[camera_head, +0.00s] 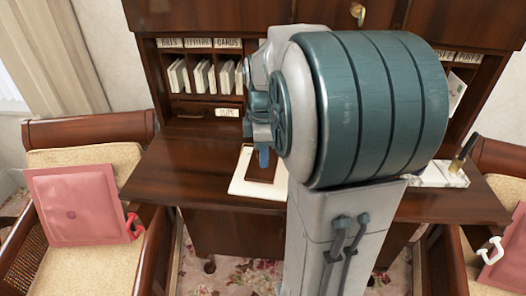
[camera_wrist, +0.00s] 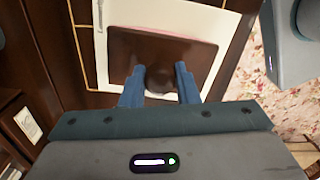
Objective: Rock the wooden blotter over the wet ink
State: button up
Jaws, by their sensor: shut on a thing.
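The wooden blotter (camera_wrist: 150,48) is a dark brown rectangular block with a round knob (camera_wrist: 159,78). It is over the white paper (camera_wrist: 92,75) on the desk. My gripper (camera_wrist: 160,88) is shut on the knob, one blue finger on each side. In the head view the blotter (camera_head: 262,168) and paper (camera_head: 241,187) show only in part behind my arm, and one blue finger shows above the blotter. No ink marks can be made out, as the blotter and gripper cover much of the sheet. I cannot tell whether the blotter touches the paper.
The brown desk top (camera_head: 180,170) is clear left of the paper. Chairs flank the desk; a pink cushion (camera_head: 80,205) lies on the left one.

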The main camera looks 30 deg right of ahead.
jog(key=shift+r+p, duration=2.45)
jog(key=shift+r, duration=0.95)
jog(key=shift+s, duration=0.1)
